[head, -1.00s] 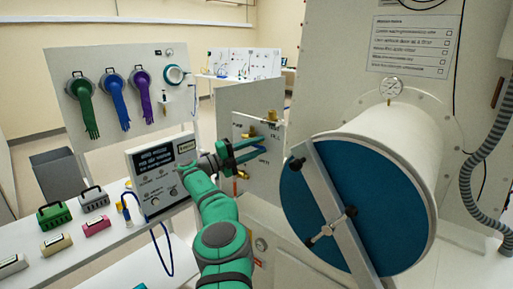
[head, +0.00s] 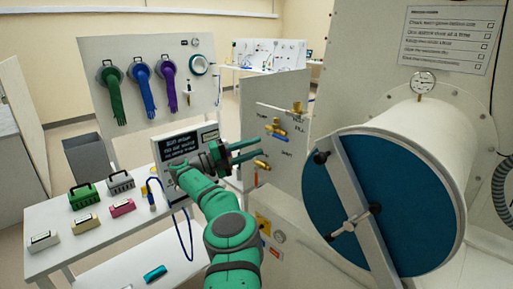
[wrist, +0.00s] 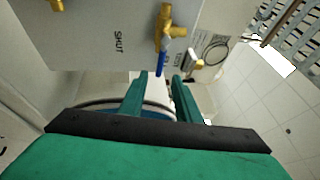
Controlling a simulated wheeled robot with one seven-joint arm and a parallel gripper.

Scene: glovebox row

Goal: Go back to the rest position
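My gripper (head: 262,147) is in the middle of the head view, at the end of my green arm. Its two green fingers are apart with nothing visible between them. They point right, toward the grey valve panel (head: 290,88), and overlap its left part in the picture; I cannot tell the exact gap. The wrist view also shows the open fingers (wrist: 160,82). Beyond them there is a brass valve with a blue handle (wrist: 163,55), beside a panel marked SHUT.
A large white cylinder with a blue round door (head: 340,225) stands close on the right. A control box with a dark screen (head: 181,147) is left of my gripper. The white bench (head: 105,235) holds small cases and blocks. Gloves hang on a board (head: 92,60) behind.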

